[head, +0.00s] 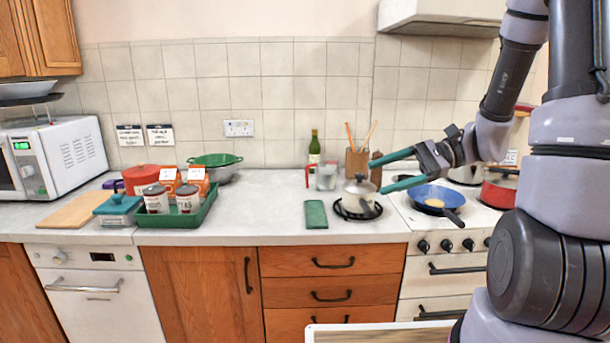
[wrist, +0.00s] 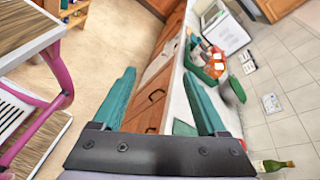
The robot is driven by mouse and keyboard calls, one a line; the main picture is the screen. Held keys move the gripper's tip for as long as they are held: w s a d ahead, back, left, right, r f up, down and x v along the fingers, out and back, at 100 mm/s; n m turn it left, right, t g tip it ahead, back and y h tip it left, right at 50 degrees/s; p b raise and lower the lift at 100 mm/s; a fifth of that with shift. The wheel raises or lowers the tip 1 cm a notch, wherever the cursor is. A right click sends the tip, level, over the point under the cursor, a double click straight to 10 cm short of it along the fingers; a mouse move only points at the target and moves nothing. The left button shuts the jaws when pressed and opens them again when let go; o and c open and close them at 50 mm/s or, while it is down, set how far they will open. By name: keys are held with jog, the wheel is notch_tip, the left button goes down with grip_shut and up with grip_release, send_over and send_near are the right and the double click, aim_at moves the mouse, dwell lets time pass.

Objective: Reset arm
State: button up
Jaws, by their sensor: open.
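My gripper (head: 392,171) shows in the head view at the right, held above the counter and hob with its two teal fingers pointing left. It is open and nothing is between the fingers. In the wrist view my gripper (wrist: 165,95) also has its fingers well apart, with the counter front and drawers behind them. My arm comes down from the upper right of the head view. The fingers are in front of the wooden utensil pot (head: 357,163) and near the kettle-like lidded pot (head: 359,192); I cannot tell the exact gap.
The blue pan (head: 437,198) and red pot (head: 499,188) are on the hob. A green tray (head: 180,236) with jars, a cutting board (head: 73,211) and a microwave (head: 66,158) stand left. A green bottle (head: 314,147) stands at the back. The counter's middle (head: 265,205) is clear.

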jog(key=s+d+r+n+t+h, duration=0.3)
jog(key=s+r+h, duration=0.1)
jog(key=r+h, duration=0.2)
jog(key=s+d+r+n+t+h, duration=0.4)
jog(key=r+h, duration=0.2)
jog(key=r, duration=0.2)
jog(key=shift+s+r+t, duration=0.15)
jog(key=shift+r+t, duration=0.15)
jog(key=shift+d, duration=0.1)
dwell(0.4)
